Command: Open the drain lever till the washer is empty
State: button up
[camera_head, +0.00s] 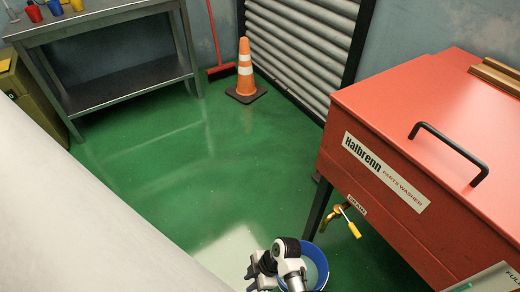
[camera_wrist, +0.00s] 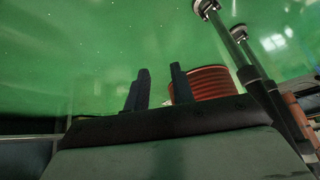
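The red parts washer (camera_head: 335,165) stands at the right in the head view, its lid down. Below its drain label a brass valve (camera_head: 338,212) sticks out, with a yellow-handled drain lever (camera_head: 352,226) that slants down to the right. A blue bucket (camera_head: 323,262) stands on the floor below, partly hidden by my arm; something pale shows inside. I see no stream from the valve. In the wrist view my gripper (camera_wrist: 160,68) has its two dark fingers apart with nothing between them. The lever is not recognisable in the wrist view.
An orange cone (camera_head: 245,70) stands by the shutter, beside a red broom (camera_head: 220,70). A grey bench (camera_head: 125,90) stands at the back left. The green floor between is clear. In the wrist view a ribbed orange-red object (camera_wrist: 212,82) lies beyond the fingers, near metal legs (camera_wrist: 236,52).

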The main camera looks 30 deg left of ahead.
jog(key=c, duration=0.5)
jog(key=shift+r, duration=0.15)
grip_shut()
notch_tip(320, 180, up, 33)
jog(key=m+t+h+p, duration=0.7)
jog(key=m+p, duration=1.1)
jog(key=m, duration=1.6)
send_over(349, 223)
jog(key=s+d, duration=0.1)
jog(key=s, duration=0.1)
jog(key=t+y, duration=0.1)
jog(key=p+x, duration=0.1)
jog(key=x, duration=0.9)
jog(key=shift+s, duration=0.2)
